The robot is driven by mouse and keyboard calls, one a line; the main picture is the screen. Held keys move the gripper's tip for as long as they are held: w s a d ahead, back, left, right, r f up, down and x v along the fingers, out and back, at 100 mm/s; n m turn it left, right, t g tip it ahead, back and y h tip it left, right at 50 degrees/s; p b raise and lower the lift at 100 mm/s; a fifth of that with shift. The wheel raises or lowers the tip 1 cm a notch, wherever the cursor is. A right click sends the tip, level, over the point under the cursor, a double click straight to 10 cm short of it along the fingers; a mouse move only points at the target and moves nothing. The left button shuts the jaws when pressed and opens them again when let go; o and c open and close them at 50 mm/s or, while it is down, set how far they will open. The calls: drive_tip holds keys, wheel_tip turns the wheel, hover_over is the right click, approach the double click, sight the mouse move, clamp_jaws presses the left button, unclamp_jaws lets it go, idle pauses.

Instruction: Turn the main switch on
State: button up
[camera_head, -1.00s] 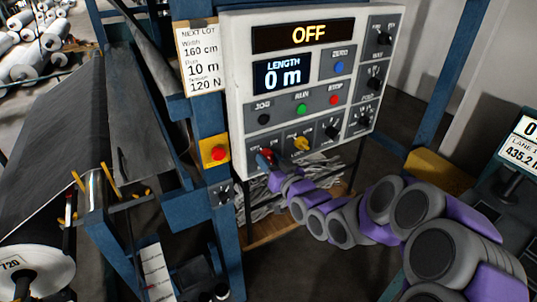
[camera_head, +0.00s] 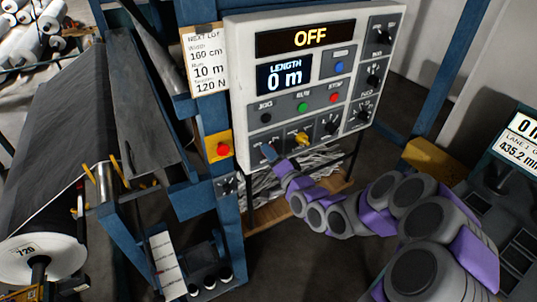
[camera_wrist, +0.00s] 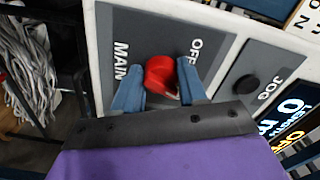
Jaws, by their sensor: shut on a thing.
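The main switch is a red knob (camera_wrist: 161,74) on a grey plate of the control panel, with the words MAIN and OFF beside it in the wrist view. My gripper (camera_wrist: 160,86) has a blue finger on each side of the knob and is shut on it. In the head view my gripper (camera_head: 269,153) is at the lower left corner of the control panel (camera_head: 233,80), and its fingers largely hide the knob. The upper display (camera_head: 306,39) reads OFF, and the length display (camera_head: 284,78) reads 0 m.
A yellow selector (camera_head: 301,139), a black JOG button (camera_head: 266,118), a green RUN button (camera_head: 302,106) and a red STOP button (camera_head: 334,98) are close by on the panel. A red emergency button (camera_head: 222,149) sits on the blue post to the left.

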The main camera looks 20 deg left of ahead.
drive_tip(key=shift+d+f+m+b, duration=0.1)
drive_tip(key=shift+m+b, duration=0.05)
drive_tip(key=shift+m, duration=1)
drive_tip(key=shift+d+m+b, duration=0.1)
drive_tip(key=shift+m+b, duration=0.05)
drive_tip(key=shift+m, duration=1)
drive_tip(key=o, duration=1)
drive_tip(key=shift+w+d, duration=0.15)
drive_tip(key=shift+d, duration=0.05)
drive_tip(key=shift+o, duration=0.2)
drive_tip(key=shift+a, duration=0.15)
drive_tip(key=shift+s, duration=0.2)
